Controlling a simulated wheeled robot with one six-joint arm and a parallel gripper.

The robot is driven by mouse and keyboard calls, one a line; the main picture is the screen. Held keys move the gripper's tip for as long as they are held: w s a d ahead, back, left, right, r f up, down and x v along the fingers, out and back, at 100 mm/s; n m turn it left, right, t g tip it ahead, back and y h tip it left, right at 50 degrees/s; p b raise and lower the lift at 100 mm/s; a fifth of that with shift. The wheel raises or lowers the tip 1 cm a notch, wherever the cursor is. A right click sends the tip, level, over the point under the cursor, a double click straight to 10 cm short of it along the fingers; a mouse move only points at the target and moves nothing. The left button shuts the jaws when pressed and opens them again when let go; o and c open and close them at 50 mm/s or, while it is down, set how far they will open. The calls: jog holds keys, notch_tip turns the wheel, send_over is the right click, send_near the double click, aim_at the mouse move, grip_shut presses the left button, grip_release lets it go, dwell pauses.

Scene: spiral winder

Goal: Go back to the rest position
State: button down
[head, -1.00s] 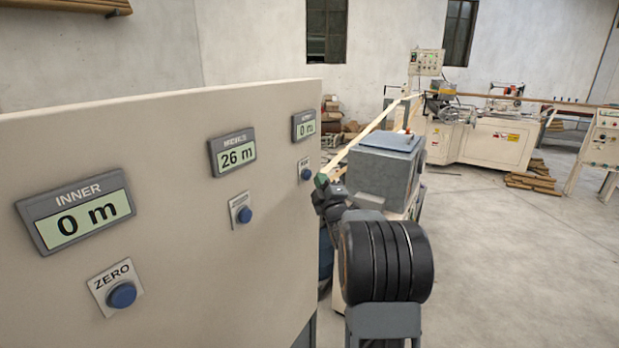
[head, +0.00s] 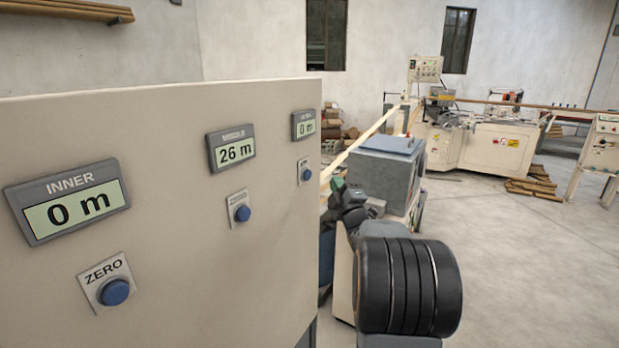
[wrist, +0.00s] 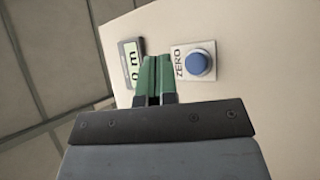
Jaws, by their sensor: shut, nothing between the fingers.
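My gripper (head: 338,184) is shut and empty, held to the right of the beige panel (head: 160,270) in the head view. My dark arm links show behind it. In the wrist view its two green fingertips (wrist: 153,78) lie together. Beyond them are a blue button (wrist: 199,63) beside a ZERO label and part of a display. I cannot tell which display this is. The fingertips appear apart from the button.
The panel carries an INNER display (head: 66,201) reading 0 m, a middle display (head: 231,147) reading 26 m, and a farther one (head: 305,124) reading 0 m. A grey box (head: 385,168) stands behind my arm. A winding machine (head: 480,140) is at the back.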

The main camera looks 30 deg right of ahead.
dwell(0.6)
notch_tip(320, 180, down, 12)
jog(key=s+d+m+g+h, duration=0.2)
jog(key=d+m+g, duration=0.1)
jog(key=m+g, duration=0.6)
jog(key=s+a+f+m+g+y+p, duration=0.1)
jog(key=s+a+f+m+g+p, duration=0.1)
jog(key=s+a+f+m+g, duration=0.3)
jog(key=s+a+r+g+y+p, duration=0.1)
jog(key=s+a+r+y+p, duration=0.1)
jog(key=s+a, duration=0.3)
jog(key=s+a+r+n+g+y+p, duration=0.1)
jog(key=s+a, duration=0.4)
jog(key=a, duration=0.7)
jog(key=s+a+r+n+g+y+p, duration=0.1)
jog(key=s+a+r+g+y+p, duration=0.1)
jog(key=s+a, duration=0.4)
jog(key=a+r+p, duration=0.1)
jog(key=a+r, duration=0.1)
jog(key=a, duration=0.1)
jog(key=shift+g+y, duration=0.4)
jog(key=shift+s, duration=0.1)
